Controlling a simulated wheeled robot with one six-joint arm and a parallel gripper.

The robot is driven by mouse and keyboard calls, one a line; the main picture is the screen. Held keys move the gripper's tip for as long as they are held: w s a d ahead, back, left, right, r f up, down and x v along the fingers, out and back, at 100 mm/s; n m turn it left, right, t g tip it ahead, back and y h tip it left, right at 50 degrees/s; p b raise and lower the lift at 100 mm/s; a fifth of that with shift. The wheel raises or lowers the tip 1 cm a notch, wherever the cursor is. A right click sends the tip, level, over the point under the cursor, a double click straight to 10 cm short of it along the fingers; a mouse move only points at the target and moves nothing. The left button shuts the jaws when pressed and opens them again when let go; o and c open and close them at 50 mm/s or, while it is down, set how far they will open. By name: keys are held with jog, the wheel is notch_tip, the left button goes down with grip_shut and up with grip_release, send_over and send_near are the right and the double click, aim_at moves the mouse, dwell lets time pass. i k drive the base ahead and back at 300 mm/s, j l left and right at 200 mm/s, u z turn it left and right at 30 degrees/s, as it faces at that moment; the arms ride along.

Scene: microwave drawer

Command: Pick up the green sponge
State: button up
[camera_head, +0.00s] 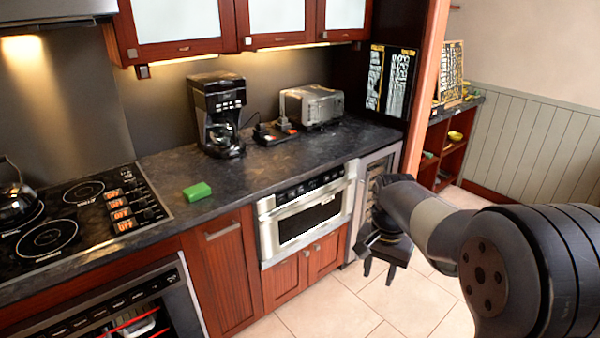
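The green sponge (197,192) lies flat on the dark countertop (255,175), near its front edge and just right of the cooktop. Nothing covers it. My gripper (378,274) hangs over the floor in front of the microwave drawer and the narrow glass-fronted cooler, to the right of the sponge and well apart from it. Its two dark fingers point down with a gap between them. It is open, and nothing shows between the fingers.
The cooktop (75,215) with a kettle (15,195) is left of the sponge. A coffee maker (218,115) and a toaster (312,106) stand at the back of the counter. The microwave drawer (305,215) is shut. The counter around the sponge is clear. Tiled floor (340,310) is free.

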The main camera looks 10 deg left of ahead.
aim_at(196, 192)
jog(key=i+l, duration=0.2)
jog(key=i, duration=0.15)
jog(key=i+l+z, duration=0.15)
jog(key=i, duration=0.25)
jog(key=i+l, duration=0.3)
jog(key=i+j+u, duration=0.15)
jog(key=i+u, duration=0.15)
jog(key=u, duration=0.15)
jog(key=i+u, duration=0.65)
jog(key=u, duration=0.2)
jog(key=i+l+u, duration=0.2)
jog(key=u, duration=0.2)
jog(key=i+j+u, duration=0.1)
jog(key=i+u, duration=0.35)
jog(key=i, duration=0.15)
jog(key=i+u, duration=0.5)
jog(key=i+l, duration=0.05)
